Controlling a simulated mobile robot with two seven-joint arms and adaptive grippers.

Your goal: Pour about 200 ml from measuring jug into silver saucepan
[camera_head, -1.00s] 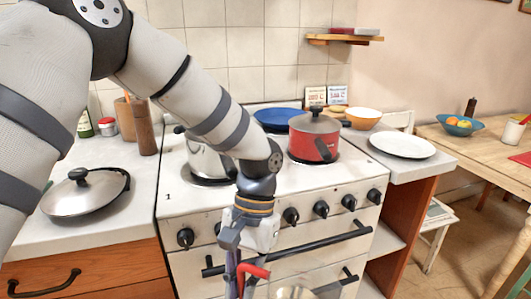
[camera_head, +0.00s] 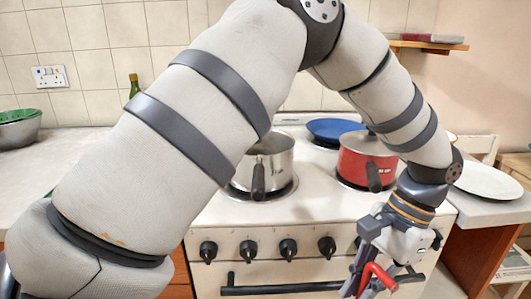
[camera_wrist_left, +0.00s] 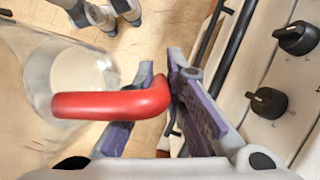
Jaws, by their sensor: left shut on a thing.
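The silver saucepan (camera_head: 277,172) stands on a front burner of the stove, its black handle pointing toward me. My arm covers its left part. My left gripper (camera_head: 372,278) is low in front of the stove, right of the saucepan. It is shut on the red handle (camera_head: 378,274) of the measuring jug. In the left wrist view the fingers (camera_wrist_left: 160,112) are at the red handle, and the clear jug (camera_wrist_left: 40,85) is at the left. A pale round patch shows inside; I cannot tell the liquid level. The jug's body is not clear in the head view.
A red pot (camera_head: 362,160) stands right of the saucepan, with a blue plate (camera_head: 333,128) behind. A white plate (camera_head: 488,181) lies on the right counter. Stove knobs (camera_head: 288,248) and the oven handle (camera_head: 285,289) are at the front. My left arm crosses above the stove.

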